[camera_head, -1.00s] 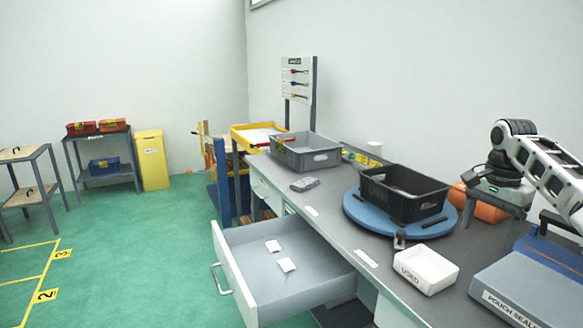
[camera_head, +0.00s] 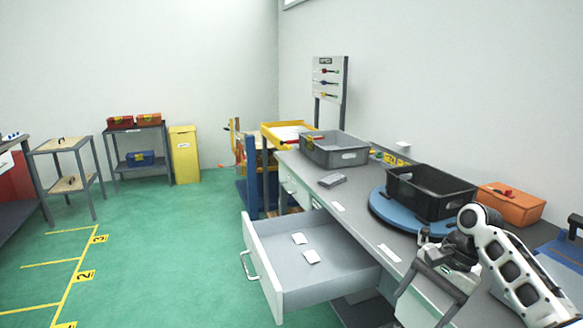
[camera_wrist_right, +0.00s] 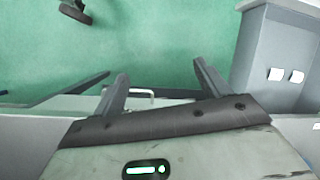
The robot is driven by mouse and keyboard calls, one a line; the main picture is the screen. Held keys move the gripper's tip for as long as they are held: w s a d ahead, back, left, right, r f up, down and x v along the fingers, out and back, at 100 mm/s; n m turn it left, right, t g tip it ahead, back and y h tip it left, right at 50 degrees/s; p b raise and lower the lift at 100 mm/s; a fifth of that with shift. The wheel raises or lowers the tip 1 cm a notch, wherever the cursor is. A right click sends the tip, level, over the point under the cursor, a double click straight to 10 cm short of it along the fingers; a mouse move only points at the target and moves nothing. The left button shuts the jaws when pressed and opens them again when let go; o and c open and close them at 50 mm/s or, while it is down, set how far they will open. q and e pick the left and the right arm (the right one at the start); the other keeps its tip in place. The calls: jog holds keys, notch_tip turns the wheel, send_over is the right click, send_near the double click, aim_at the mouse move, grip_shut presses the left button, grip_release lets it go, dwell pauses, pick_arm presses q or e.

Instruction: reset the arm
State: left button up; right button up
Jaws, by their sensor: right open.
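My right arm (camera_head: 510,265) comes in from the lower right in the head view. Its gripper (camera_head: 422,306) points down near the front edge of the grey workbench. In the wrist view the two dark fingers of the right gripper (camera_wrist_right: 160,72) are spread apart with nothing between them. Below them are a drawer handle (camera_wrist_right: 155,93) and green floor. My left gripper is not in view.
An open drawer (camera_head: 335,275) with two white cards juts from the bench left of my gripper. A black bin (camera_head: 432,203) on a blue turntable (camera_head: 380,205) and an orange box (camera_head: 510,205) stand behind it. Green floor at left is largely clear.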

jog(key=s+a+f+y, duration=0.3)
jog(key=s+a+f, duration=0.1)
jog(key=s+a, duration=0.1)
jog(key=w+d+r+n+t+h, duration=0.1)
jog(key=w+d+n+t+h, duration=0.1)
jog(key=w+d+t+h, duration=0.3)
jog(key=w+d+n+t, duration=0.1)
jog(key=w+d+t, duration=0.15)
jog(key=w, duration=0.45)
jog(key=w+d+r+n+t+h, duration=0.55)
jog(key=w+r+n+t, duration=0.2)
jog(key=r+t, duration=0.35)
jog(key=s+a+f+n+g+y, duration=0.2)
jog(key=s+a+f, duration=0.4)
jog(key=s+f, duration=0.35)
jog(key=s+a+f+n+g+y, duration=0.1)
jog(key=s+a+f+g+y, duration=0.15)
jog(key=s+a+f, duration=0.5)
jog(key=s+a+f+g, duration=0.1)
jog(key=s+f, duration=0.3)
jog(key=s, duration=0.6)
jog(key=s+a+f+g, duration=0.2)
jog(key=s+a+f, duration=0.2)
jog(key=s, duration=0.7)
jog(key=shift+s+a+f+m+y, duration=0.15)
jog(key=shift+s+f+m+y, duration=0.25)
jog(key=shift+f, duration=0.35)
jog(key=shift+w, duration=0.1)
